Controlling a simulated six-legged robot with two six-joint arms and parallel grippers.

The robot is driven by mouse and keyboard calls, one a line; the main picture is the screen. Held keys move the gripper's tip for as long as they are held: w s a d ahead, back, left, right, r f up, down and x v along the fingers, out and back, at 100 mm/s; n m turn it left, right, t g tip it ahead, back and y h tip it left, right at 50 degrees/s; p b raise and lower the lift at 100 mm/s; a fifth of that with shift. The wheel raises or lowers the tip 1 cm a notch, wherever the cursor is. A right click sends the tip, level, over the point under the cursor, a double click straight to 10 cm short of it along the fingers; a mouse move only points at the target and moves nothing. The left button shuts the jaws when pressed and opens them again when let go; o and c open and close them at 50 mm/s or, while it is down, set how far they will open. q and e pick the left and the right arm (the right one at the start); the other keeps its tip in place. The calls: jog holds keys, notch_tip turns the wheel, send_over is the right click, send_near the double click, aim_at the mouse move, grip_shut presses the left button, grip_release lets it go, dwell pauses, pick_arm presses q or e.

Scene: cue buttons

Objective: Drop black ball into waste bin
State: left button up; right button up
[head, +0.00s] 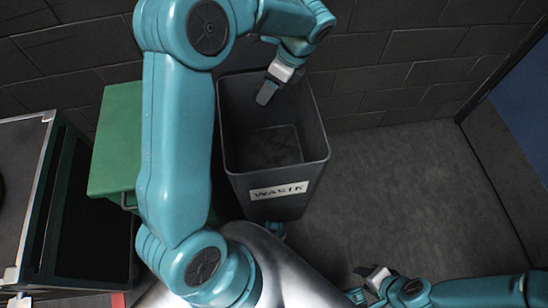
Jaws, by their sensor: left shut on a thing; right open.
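My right gripper (366,275) is low at the bottom right, open and apart from the bin.
A green cabinet (112,140) stands left of the bin, partly behind my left arm. A dark case or cart (25,190) with a metal-edged top is at the far left. A dark brick wall (420,65) runs behind. Grey floor (410,180) right of the bin is clear.

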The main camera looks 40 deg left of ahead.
pick_arm(q)
notch_tip(320, 180, down, 6)
jog(key=b, duration=0.5)
jog(key=shift+r, duration=0.15)
jog(key=o, duration=1.1)
jog(key=shift+p+v, duration=3.3)
jog(key=shift+v, duration=4.9)
